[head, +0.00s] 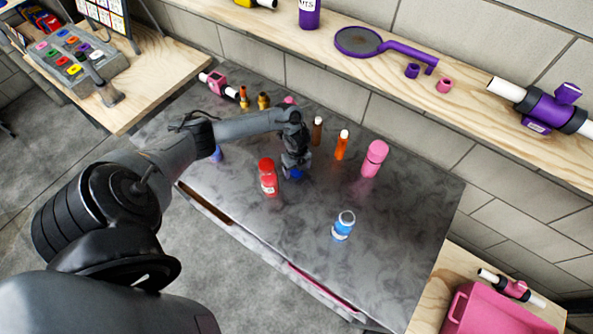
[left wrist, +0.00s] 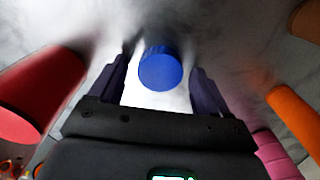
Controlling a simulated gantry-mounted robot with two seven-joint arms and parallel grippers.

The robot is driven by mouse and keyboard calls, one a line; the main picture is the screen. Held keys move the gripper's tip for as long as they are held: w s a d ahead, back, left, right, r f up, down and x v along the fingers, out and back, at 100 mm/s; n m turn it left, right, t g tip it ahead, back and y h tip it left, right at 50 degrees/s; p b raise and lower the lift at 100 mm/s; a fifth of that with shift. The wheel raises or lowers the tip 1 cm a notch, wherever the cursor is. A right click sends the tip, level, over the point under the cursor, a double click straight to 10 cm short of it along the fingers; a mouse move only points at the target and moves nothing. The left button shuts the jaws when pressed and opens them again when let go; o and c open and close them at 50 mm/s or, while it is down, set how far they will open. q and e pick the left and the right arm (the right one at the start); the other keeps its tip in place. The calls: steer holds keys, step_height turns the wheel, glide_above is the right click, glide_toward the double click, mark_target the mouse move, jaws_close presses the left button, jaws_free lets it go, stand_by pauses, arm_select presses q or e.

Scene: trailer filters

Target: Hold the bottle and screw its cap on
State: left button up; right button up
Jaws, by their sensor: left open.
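A blue bottle (head: 344,225) with a white label stands upright at the front right of the dark table, with no gripper at it. A blue cap (head: 296,174) lies on the table under my left gripper (head: 294,172). In the left wrist view the cap (left wrist: 160,69) sits between the two fingers of the left gripper (left wrist: 160,85), which are apart with a gap on each side of it. My left gripper is open and points down. Part of the cap is hidden by the gripper in the head view. My right gripper is not in view.
A red bottle (head: 268,177) stands close left of the left gripper. An orange bottle (head: 342,145), a brown one (head: 317,131) and a pink one (head: 374,158) stand behind and to the right. The table's front right is clear around the blue bottle.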

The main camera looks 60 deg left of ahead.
arm_select(q)
steer(key=shift+c, duration=0.3)
steer(key=c, duration=1)
steer(key=shift+o, duration=0.2)
steer(key=shift+r, duration=0.2)
steer(key=shift+r, duration=0.55)
step_height(320, 180, up, 2)
steer(key=shift+r+p, duration=0.25)
steer(key=shift+p, duration=0.05)
steer(key=w+d+r+p, duration=0.2)
steer(key=d+r, duration=0.5)
steer(key=d, duration=0.4)
steer(key=shift+d+p, duration=0.3)
steer(key=shift+p, duration=0.05)
